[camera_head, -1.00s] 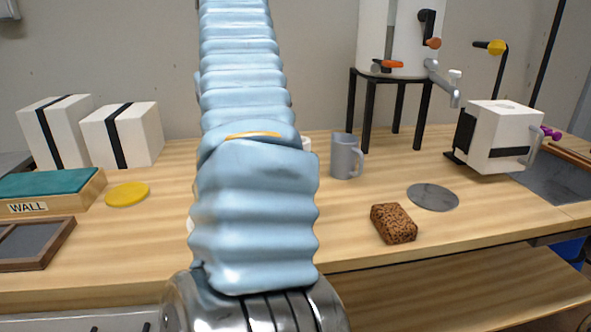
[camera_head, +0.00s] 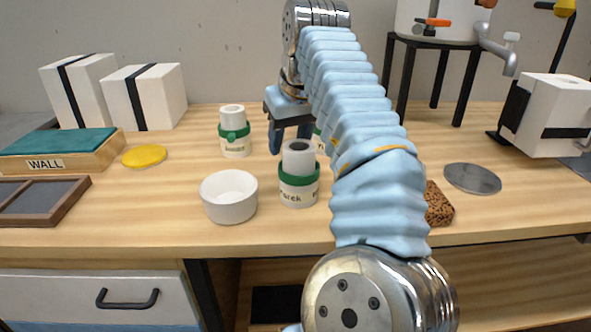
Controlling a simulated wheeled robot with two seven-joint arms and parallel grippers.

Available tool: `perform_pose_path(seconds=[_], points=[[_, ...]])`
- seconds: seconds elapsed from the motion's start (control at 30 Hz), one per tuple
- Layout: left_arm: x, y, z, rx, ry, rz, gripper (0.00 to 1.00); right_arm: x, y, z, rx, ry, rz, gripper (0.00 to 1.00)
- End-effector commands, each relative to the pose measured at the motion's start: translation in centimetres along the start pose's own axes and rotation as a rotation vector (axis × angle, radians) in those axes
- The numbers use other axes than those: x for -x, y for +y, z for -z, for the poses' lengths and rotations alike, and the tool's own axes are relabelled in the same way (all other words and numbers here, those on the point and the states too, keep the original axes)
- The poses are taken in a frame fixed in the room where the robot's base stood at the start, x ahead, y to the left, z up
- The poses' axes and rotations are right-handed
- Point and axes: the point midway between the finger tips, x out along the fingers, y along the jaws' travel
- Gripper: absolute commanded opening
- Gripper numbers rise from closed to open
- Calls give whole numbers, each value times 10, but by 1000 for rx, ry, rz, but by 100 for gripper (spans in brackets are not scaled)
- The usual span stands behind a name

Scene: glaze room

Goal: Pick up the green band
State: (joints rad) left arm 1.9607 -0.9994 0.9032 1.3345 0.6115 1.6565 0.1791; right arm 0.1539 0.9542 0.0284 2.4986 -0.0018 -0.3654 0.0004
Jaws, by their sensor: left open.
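Green bands are around white jars on the table. One green band (camera_head: 234,133) circles the jar (camera_head: 235,147) at centre left. Another green band (camera_head: 299,180) circles the nearer jar (camera_head: 298,196), which has a partly legible name on it. A little more green shows beside my arm, on something mostly hidden behind it. My left gripper (camera_head: 290,140) is open and points down, between and behind the two clear jars. I see nothing between its fingers, but the near jar and my arm hide part of it. My right gripper is not in view.
A white bowl (camera_head: 229,200) stands left of the near jar. A yellow disc (camera_head: 144,156), a teal-topped block marked WALL (camera_head: 57,149) and two white boxes (camera_head: 145,99) are at left. A brown sponge (camera_head: 437,205) and grey disc (camera_head: 472,178) are right of my arm.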

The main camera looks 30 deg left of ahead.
Motion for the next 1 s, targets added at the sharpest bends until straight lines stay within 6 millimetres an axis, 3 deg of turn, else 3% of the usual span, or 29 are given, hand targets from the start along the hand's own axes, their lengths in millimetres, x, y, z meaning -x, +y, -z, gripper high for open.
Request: perform_pose_path(seconds=[0.13, 0.4, 0.7, 1.0], points=[[-20, 0, 0, 2, 0, 1, 47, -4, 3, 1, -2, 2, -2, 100], [-23, 0, 0, 0, 0, 0, 47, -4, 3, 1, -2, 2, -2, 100], [-23, 0, 0, 0, -1, 0, 1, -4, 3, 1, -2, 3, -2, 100], [-23, 0, 0, -1, -1, 0, 0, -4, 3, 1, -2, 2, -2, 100]])
